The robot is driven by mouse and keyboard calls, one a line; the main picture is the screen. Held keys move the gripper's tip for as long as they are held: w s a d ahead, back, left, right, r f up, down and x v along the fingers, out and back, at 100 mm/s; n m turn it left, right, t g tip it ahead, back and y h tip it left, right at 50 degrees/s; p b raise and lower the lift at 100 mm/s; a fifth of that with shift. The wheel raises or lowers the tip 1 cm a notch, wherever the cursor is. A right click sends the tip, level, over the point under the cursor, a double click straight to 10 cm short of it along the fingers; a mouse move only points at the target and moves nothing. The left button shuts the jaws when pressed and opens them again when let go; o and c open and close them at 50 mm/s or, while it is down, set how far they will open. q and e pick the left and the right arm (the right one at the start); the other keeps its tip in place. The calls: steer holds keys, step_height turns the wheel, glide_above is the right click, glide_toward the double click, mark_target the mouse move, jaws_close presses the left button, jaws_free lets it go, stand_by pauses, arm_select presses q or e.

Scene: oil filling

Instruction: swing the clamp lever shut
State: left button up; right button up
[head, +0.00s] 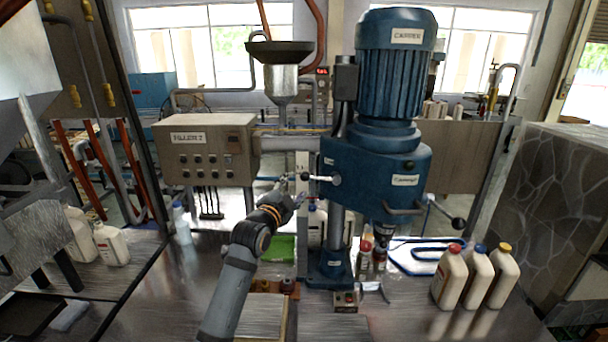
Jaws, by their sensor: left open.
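A blue drill-press-like machine (375,165) stands on the metal table in the middle of the head view. My left gripper (299,197) is open, just below and left of the pale-ended rod. Its fingers are small and partly blurred, so I cannot tell whether they touch anything. My right gripper is out of view.
A beige control box (207,149) and a metal funnel (281,82) stand behind my left arm. Several white bottles with coloured caps (478,272) stand at the right, and more white jugs (111,244) at the left. A small button box (345,301) sits before the machine's base.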

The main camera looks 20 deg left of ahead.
mark_target(303, 179)
arm_select(q)
steer(key=w, duration=0.2)
steer(key=w+p, duration=0.1)
steer(key=w, duration=0.2)
steer(key=w+p, duration=0.1)
steer(key=w, duration=0.1)
steer(key=shift+w+d+f, duration=0.15)
steer(key=shift+w+d, duration=0.15)
steer(key=shift+w, duration=0.45)
steer(key=c, duration=0.8)
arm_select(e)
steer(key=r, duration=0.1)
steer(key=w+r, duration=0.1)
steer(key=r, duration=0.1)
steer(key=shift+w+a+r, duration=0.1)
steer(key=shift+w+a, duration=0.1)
